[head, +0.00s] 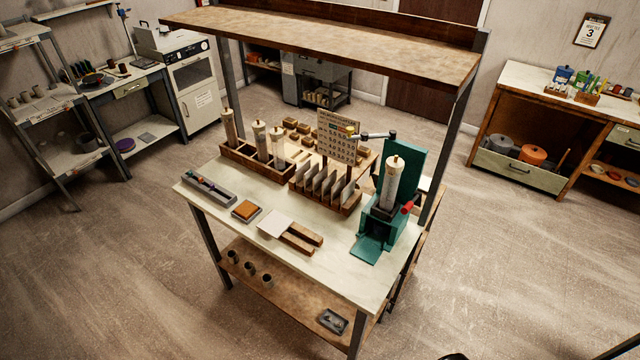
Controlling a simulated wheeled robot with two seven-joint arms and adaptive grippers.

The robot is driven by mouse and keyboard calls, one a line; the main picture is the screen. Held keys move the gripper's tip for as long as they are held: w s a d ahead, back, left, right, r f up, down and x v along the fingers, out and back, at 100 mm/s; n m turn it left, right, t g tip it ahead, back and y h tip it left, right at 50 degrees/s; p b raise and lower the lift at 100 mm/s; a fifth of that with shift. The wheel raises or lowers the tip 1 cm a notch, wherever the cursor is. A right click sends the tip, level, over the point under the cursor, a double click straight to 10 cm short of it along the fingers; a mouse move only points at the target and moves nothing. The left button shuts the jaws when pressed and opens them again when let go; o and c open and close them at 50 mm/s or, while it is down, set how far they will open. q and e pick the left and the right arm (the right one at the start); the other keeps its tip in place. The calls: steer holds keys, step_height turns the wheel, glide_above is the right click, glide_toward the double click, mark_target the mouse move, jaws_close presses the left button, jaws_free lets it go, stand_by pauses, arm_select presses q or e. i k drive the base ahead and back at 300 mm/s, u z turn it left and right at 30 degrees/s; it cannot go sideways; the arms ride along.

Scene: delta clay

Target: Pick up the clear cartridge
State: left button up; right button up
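A wooden rack (255,163) at the back left of the workbench holds three upright capped cartridges. The left cartridge (229,127) looks beige and the middle cartridge (261,142) is pale. The right cartridge (278,147) is whitish and looks the most see-through, but I cannot tell for sure that it is the clear one. The rack hides their lower ends. Another pale cartridge (391,183) stands upright in a teal press (374,229) at the right of the bench. Neither of my grippers is in view.
The bench top (340,277) also carries a wooden holder of upright plates (325,190), a sign (338,138), a grey tray (209,190), and flat blocks (246,211). An overhead shelf (330,48) on posts spans above the bench. The floor in front is clear.

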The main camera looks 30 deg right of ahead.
mark_target(391, 183)
steer(key=u, duration=0.25)
steer(key=i, duration=1.85)
steer(key=z, duration=2.15)
